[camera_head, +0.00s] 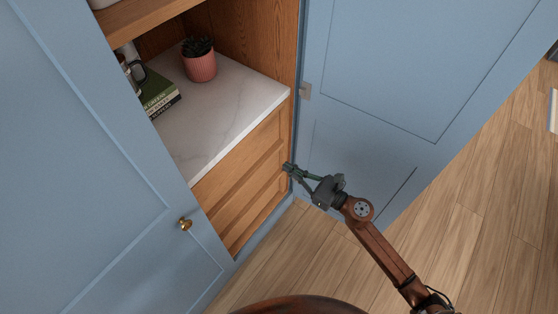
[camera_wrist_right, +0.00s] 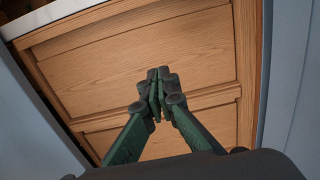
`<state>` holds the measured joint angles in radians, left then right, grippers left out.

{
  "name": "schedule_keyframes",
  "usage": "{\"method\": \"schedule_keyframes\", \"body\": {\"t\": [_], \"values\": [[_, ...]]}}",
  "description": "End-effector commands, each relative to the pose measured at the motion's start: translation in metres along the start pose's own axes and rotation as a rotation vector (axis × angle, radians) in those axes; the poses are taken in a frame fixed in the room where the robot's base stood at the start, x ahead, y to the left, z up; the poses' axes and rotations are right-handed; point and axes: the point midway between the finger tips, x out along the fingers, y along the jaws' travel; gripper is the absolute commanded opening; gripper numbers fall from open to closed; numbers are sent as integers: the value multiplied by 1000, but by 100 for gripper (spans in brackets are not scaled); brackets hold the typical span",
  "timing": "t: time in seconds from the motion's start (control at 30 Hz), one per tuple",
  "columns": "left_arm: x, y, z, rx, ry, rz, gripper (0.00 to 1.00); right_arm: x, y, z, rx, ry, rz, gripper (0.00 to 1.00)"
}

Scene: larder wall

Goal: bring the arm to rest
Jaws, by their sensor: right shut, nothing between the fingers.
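My right gripper (camera_head: 288,168) reaches in from the lower right in the head view, beside the right edge of the cupboard opening. In the right wrist view the green fingers of the same gripper (camera_wrist_right: 159,90) meet at their tips, shut with nothing between them. Behind the fingertips are the wooden drawer fronts (camera_wrist_right: 130,65). I cannot tell how far the tips are from the wood. My left gripper does not show in either view.
A blue door (camera_head: 375,75) stands open behind my right arm; another blue door (camera_head: 90,170) with a brass knob (camera_head: 184,224) is at left. A marble shelf (camera_head: 220,115) holds a potted succulent (camera_head: 200,66) and books (camera_head: 159,92). The wooden floor (camera_head: 450,250) is clear at right.

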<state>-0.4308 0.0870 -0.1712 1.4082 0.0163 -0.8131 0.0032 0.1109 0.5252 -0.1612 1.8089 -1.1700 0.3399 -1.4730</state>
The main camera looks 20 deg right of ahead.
Motion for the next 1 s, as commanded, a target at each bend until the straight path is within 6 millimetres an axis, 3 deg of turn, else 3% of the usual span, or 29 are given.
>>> {"method": "schedule_keyframes", "body": {"t": [0.33,0.47,0.57,0.73,0.87,1.0], "values": [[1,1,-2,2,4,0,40,-4,0,-1,9,0,-1,0],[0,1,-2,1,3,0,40,-14,-18,-23,175,5,-78,0],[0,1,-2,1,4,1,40,-33,-47,-62,451,3,-213,0],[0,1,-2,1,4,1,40,-91,-90,-161,987,-22,-514,0],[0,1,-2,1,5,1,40,-145,-100,-239,1325,-59,-743,0],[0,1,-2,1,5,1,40,-208,-89,-319,1638,-116,-997,0]]}}
